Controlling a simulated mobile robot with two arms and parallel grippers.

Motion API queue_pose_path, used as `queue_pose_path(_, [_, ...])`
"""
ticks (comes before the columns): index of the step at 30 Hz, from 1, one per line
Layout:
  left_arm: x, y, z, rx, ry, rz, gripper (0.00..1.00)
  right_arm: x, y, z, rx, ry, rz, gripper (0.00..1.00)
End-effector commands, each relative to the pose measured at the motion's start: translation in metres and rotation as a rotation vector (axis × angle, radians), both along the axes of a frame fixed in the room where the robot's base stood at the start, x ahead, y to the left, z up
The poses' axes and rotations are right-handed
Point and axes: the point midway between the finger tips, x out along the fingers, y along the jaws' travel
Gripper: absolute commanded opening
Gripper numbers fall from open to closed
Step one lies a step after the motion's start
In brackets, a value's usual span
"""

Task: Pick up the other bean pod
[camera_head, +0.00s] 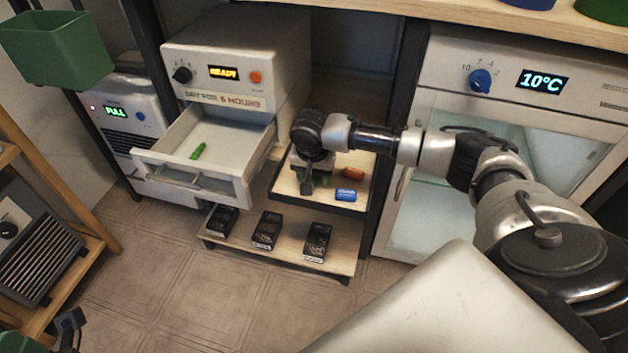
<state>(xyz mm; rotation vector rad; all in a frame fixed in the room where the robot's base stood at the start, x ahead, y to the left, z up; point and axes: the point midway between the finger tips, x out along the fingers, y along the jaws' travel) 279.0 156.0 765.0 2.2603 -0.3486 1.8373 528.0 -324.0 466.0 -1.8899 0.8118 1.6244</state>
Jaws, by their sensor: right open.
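A green bean pod (197,151) lies in the open white drawer (249,186) of the dryer-like unit. My right gripper (306,185) points down over the small wooden shelf (287,184) to the right of the drawer. Its jaws are open, low over the shelf's left part. The gripper hides the surface behind it, and I cannot make out a second bean pod there.
An orange-brown item (353,173) and a blue item (346,194) lie on the shelf right of my right gripper. Several black packs, one here (267,230), stand on the lower board (280,252). A glass-front cooler (520,135) stands at right.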

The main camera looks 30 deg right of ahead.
Motion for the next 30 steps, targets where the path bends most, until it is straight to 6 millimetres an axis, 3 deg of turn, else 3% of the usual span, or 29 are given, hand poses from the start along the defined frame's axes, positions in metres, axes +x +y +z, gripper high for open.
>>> queue_pose_path(3, [0.0, 0.0, 0.001, 0.0, 0.001, 0.0, 0.44, 0.0, 0.0, 0.001, 0.0, 0.0, 0.0, 0.47])
queue_pose_path(12, [0.0, 0.0, 0.0, 0.001, 0.002, 0.0, 0.44, 0.0, 0.0, 0.001, 0.0, 0.0, 0.0, 0.01])
queue_pose_path(23, [0.0, 0.0, 0.001, 0.0, 0.002, -0.001, 0.44, 0.0, 0.0, 0.002, 0.0, 0.0, 0.0, 0.0])
queue_pose_path(30, [0.0, 0.0, 0.015, 0.001, 0.003, 0.0, 0.44, 0.0, 0.0, 0.022, 0.001, -0.001, 0.0, 0.0])
